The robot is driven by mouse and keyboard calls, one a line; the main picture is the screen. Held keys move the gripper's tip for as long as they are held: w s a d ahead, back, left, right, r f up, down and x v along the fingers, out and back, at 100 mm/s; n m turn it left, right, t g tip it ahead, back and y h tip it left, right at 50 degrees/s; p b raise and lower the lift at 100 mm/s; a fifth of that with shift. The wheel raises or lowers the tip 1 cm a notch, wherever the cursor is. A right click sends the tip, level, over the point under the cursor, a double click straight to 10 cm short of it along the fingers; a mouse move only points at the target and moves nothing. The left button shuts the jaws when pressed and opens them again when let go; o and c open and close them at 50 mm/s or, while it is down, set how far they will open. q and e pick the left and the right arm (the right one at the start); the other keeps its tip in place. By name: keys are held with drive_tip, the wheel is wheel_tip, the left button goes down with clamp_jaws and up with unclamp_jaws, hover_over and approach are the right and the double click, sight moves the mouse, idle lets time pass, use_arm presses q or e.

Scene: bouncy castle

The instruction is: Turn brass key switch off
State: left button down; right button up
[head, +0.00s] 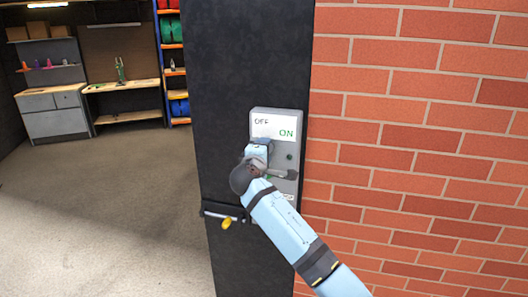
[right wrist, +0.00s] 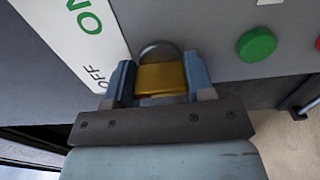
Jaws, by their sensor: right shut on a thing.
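The grey switch box (head: 275,122) is fixed to a black panel and carries a white label reading OFF and ON. In the right wrist view the brass key (right wrist: 162,79) sits in a round silver keyhole (right wrist: 158,51) on the box. My right gripper (right wrist: 160,85) is shut on the key, one blue finger on each side of it. In the head view my right gripper (head: 257,150) is in front of the box below the label and hides the key. My left gripper is not in view.
A green button (right wrist: 256,45) is on the box beside the keyhole. A small shelf (head: 222,211) with a yellow item (head: 226,224) is on the black panel (head: 240,60) below. A brick wall (head: 420,120) stands at the right. Open floor (head: 100,210) lies at the left.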

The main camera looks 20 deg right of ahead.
drive_tip(key=o, duration=0.8)
drive_tip(key=shift+o, duration=0.6)
drive_tip(key=shift+s, duration=0.1)
drive_tip(key=shift+s+a+f, duration=0.1)
drive_tip(key=shift+s+a, duration=0.1)
drive_tip(key=b+v, duration=0.4)
drive_tip(key=v, duration=0.9)
